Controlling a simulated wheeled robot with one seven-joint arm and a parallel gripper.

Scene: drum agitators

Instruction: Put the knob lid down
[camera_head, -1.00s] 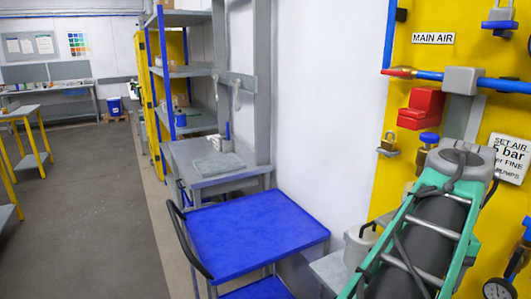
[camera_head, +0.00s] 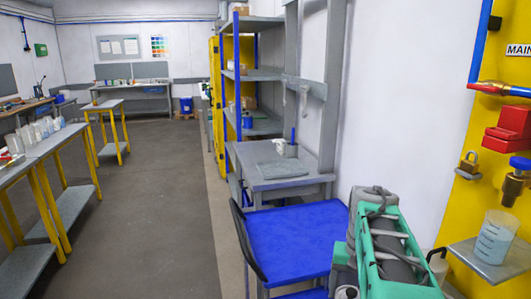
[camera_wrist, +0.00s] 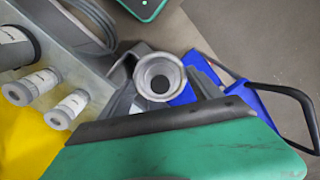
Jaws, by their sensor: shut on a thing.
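In the wrist view, a pale grey round piece with a raised rim and a dark round centre sits between the dark grey fingers of my gripper (camera_wrist: 162,82). It appears to be the knob lid (camera_wrist: 158,68), held clear of the floor; its underside is hidden. In the head view my folded teal and grey arm fills the lower right, and the gripper tips and the lid cannot be made out there.
A blue-topped cart (camera_head: 292,240) with a black handle stands beside my arm. Behind it is a grey bench (camera_head: 285,183). A beaker (camera_head: 494,238) stands on a small shelf (camera_head: 488,268) at right. Tables line the left; the floor aisle (camera_head: 150,200) is clear.

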